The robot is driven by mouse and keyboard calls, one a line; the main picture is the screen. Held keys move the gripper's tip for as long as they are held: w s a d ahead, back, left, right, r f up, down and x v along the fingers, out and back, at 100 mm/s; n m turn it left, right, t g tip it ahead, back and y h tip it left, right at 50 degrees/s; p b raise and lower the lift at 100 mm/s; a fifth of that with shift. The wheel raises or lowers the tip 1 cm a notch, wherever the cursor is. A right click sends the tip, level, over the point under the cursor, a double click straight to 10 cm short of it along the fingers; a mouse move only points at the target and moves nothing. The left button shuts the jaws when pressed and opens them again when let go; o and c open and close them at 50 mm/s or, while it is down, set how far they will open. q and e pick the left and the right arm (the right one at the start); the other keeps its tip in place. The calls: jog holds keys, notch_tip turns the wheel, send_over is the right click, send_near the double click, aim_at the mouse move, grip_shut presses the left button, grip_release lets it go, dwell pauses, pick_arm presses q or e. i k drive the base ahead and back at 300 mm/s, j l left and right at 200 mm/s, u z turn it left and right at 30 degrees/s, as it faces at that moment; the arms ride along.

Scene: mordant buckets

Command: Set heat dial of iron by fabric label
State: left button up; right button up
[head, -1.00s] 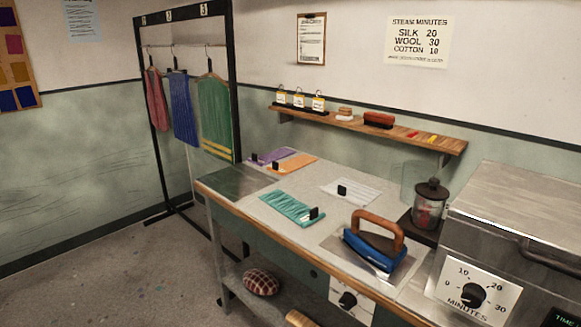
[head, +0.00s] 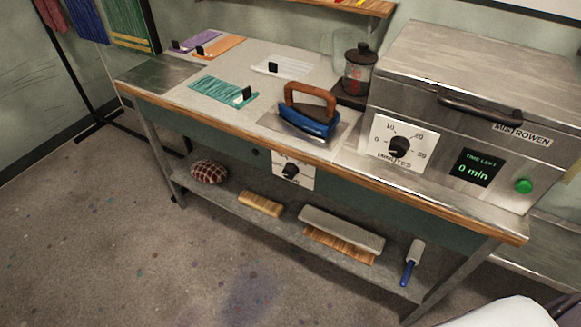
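The blue iron (head: 308,128) with a brown wooden handle stands on a metal plate (head: 272,125) near the front edge of the table. A white panel with a black dial (head: 291,170) is on the table's front, just below the iron; its markings are too small to read. Fabric pieces with black clips lie on the table: teal (head: 218,90), white (head: 290,66), orange (head: 222,47) and purple (head: 194,41). Any writing on the clips cannot be read.
The lower shelf (head: 225,198) holds a cushion, brushes and a roller. Floor in front is clear.

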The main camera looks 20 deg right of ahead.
aim_at(290, 169)
jog(key=i+j+z, duration=0.2)
jog(key=i, duration=0.3)
jog(key=i+j+z, duration=0.15)
jog(key=i, duration=0.35)
jog(key=i+j+z, duration=0.2)
jog(key=i+j, duration=0.15)
jog(key=k+j+z, duration=0.45)
jog(key=k+j, duration=0.3)
jog(key=k, duration=0.1)
